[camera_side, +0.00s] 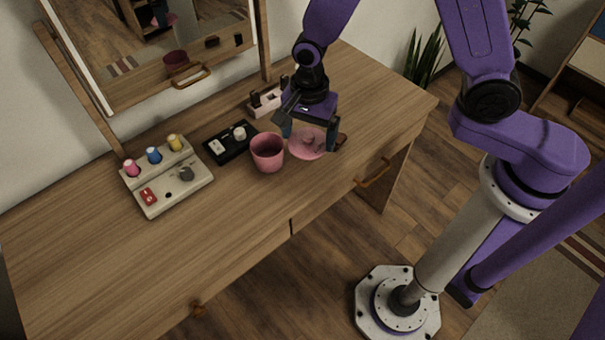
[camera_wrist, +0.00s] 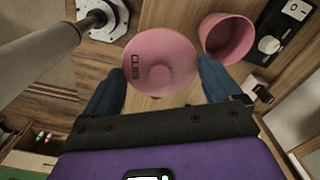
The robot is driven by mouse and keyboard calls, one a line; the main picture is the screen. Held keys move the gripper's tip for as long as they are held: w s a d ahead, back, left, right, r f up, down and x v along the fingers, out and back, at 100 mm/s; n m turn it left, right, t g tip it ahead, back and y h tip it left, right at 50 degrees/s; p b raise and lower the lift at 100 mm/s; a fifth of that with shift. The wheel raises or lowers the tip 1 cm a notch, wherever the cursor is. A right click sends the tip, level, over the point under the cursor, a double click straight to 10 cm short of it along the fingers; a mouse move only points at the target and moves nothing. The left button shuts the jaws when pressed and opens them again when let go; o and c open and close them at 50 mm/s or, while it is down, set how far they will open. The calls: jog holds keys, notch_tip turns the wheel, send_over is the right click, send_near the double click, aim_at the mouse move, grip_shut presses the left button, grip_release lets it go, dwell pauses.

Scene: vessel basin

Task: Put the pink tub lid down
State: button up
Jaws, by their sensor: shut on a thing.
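The pink tub lid (camera_side: 306,146) is a round disc with a raised knob and dark lettering. In the wrist view the lid (camera_wrist: 160,62) lies between my two blue fingers. My gripper (camera_side: 310,138) is shut on the lid, low over the right part of the wooden desk; its fingers also show in the wrist view (camera_wrist: 160,88). I cannot tell whether the lid touches the desk top. The pink tub (camera_side: 267,153) stands upright and uncovered just left of the lid, and it also shows in the wrist view (camera_wrist: 227,38).
A black tray (camera_side: 222,152) with white pieces lies left of the tub. A pale panel (camera_side: 176,192) with coloured knobs is further left. A small pale holder (camera_side: 264,102) stands behind, near the mirror (camera_side: 150,45). The desk's front left (camera_side: 120,255) is bare.

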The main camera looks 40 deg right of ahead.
aim_at(302, 143)
jog(key=f, duration=0.1)
jog(key=f+n, duration=0.1)
jog(key=f, duration=0.1)
jog(key=a+f+n, duration=0.1)
jog(key=shift+w+a+f, duration=0.1)
jog(key=shift+w+f, duration=0.15)
jog(key=shift+f, duration=4.2)
jog(key=shift+f, duration=0.1)
jog(key=o, duration=0.7)
jog(key=shift+o, duration=0.2)
notch_tip(302, 143, up, 11)
jog(key=shift+a+r, duration=0.1)
jog(key=shift+r, duration=0.55)
